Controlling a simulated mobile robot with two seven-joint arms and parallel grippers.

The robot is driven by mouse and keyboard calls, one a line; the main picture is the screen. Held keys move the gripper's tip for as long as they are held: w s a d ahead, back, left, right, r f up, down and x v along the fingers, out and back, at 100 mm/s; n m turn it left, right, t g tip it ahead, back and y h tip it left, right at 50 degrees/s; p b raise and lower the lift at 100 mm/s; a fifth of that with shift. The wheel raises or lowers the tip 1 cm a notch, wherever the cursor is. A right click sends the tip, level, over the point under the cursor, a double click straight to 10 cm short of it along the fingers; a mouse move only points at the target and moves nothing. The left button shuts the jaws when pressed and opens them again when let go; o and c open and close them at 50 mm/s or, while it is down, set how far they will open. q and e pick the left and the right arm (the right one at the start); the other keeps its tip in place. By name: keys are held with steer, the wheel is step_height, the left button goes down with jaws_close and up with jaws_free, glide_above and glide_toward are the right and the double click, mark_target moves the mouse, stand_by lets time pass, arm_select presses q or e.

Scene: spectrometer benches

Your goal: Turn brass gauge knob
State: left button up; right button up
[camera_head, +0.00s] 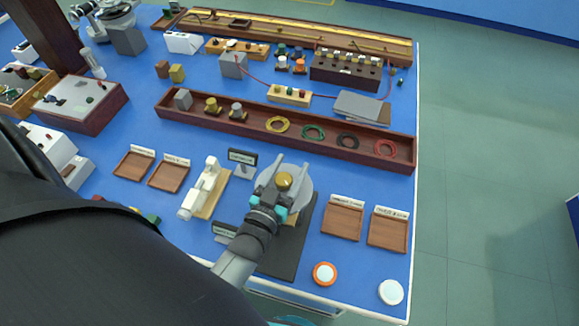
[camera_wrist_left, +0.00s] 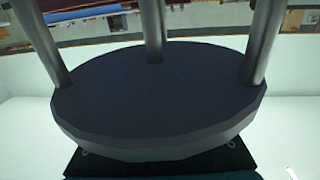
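The brass gauge knob (camera_head: 284,180) shows as a small gold cap on a pale grey round gauge (camera_head: 300,199), which stands on a dark mat (camera_head: 291,257). My left gripper (camera_head: 291,163) is over the gauge. Its two grey fingers are spread apart, one on each side of the knob as seen from the head; I cannot tell whether they touch it or how high they are. The gripper and wrist hide part of the gauge. The left wrist view shows a dark oval disc (camera_wrist_left: 150,95) with three metal posts, no knob and no clear fingertips. My right gripper is not in view.
A white device on a wooden base (camera_head: 205,190) stands left of the gauge, and a small black sign (camera_head: 242,157) behind it. A long brown tray (camera_head: 377,152) with coloured rings lies further back. Small wooden trays (camera_head: 342,220) and two round buttons (camera_head: 325,273) are to the right.

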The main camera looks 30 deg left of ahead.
arm_select(q)
steer(key=shift+o, duration=0.9)
steer(key=shift+s, duration=0.1)
steer(key=s+d, duration=0.1)
steer(key=s, duration=1.4)
steer(key=shift+d, duration=0.35)
